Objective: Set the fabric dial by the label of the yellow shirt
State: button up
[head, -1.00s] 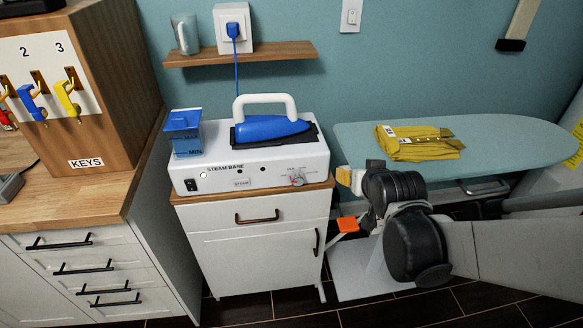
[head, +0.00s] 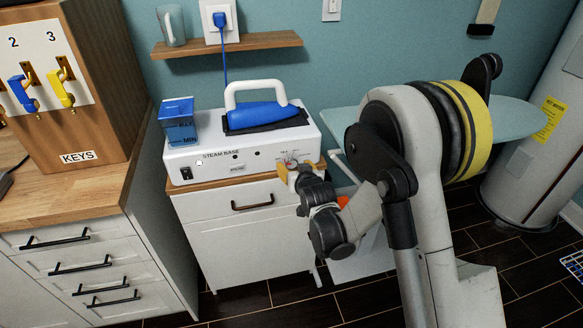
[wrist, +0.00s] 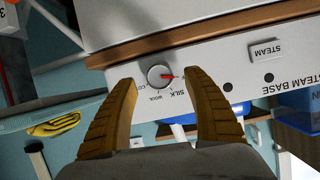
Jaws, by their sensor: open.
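The fabric dial (wrist: 159,75) is a small round knob with a red pointer on the front of the white steam base (head: 212,168). In the wrist view it appears upside down, with its pointer towards the right, near the word SILK; WOOL is also printed there. My gripper (wrist: 160,84) is open, its yellow-brown fingers on either side of the dial in that view; I cannot tell whether they touch it. My gripper (head: 287,171) also shows at the base's right front. The folded yellow shirt (wrist: 54,125) lies on the ironing board; its label is not readable.
A blue iron (head: 256,115) stands on the base beside a blue water tank (head: 179,121). A white cabinet (head: 240,235) is below. The ironing board (head: 513,113) is behind my arm. A key box (head: 85,100) stands on the left counter.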

aim_at(293, 164)
jog(key=shift+b+x, duration=0.35)
jog(key=shift+x, duration=1.35)
jog(key=shift+s, duration=0.1)
jog(key=shift+c, duration=0.6)
jog(key=c, duration=1.1)
jog(key=m+y, duration=0.2)
jog(key=m, duration=0.1)
jog(key=shift+g+y, duration=0.3)
jog(key=shift+m+y, duration=1)
jog(key=shift+m, duration=0.8)
jog(key=shift+r, duration=0.1)
